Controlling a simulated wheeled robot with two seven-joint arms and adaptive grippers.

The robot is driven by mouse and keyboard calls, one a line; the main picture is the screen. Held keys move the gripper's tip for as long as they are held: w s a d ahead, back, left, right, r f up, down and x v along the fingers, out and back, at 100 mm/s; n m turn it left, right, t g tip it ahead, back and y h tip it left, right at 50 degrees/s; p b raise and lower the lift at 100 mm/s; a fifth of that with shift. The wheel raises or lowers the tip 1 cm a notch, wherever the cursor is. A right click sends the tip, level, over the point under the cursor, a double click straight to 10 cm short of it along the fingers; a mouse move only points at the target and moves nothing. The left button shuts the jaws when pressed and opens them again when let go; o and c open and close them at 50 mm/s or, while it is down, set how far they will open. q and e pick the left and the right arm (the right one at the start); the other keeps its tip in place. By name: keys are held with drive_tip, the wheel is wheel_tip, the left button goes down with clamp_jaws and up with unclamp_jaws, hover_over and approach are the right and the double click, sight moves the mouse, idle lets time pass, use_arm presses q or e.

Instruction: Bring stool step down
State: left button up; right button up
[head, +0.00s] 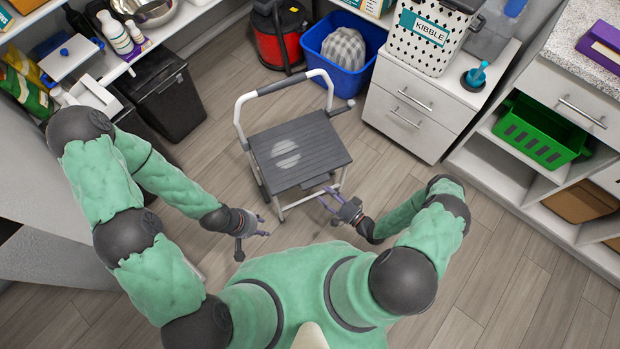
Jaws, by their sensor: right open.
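The step stool (300,150) stands on the floor in front of me, with a dark grey ribbed top plate and a white tube frame. A tall looped handle with dark grips rises at its back. A dark part that may be its lower step (316,182) shows just under the front edge of the top; most of it is hidden. My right gripper (328,200) is open at the stool's front right, close to the front leg; I cannot tell whether it touches. My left gripper (263,226) looks open and empty, in front of the stool's front left corner, apart from it.
A white drawer cabinet (410,118) with a kibble bin (425,35) stands right of the stool. A blue basket (365,40) and a red-black vacuum (279,35) are behind it. A black bin (168,100) is at left. Floor around the stool is mostly clear.

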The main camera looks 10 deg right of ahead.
sight(311, 180)
drive_tip(key=b+x, duration=0.1)
drive_tip(key=x, duration=0.8)
drive_tip(key=shift+w+a+b, duration=0.1)
drive_tip(key=shift+b, duration=0.25)
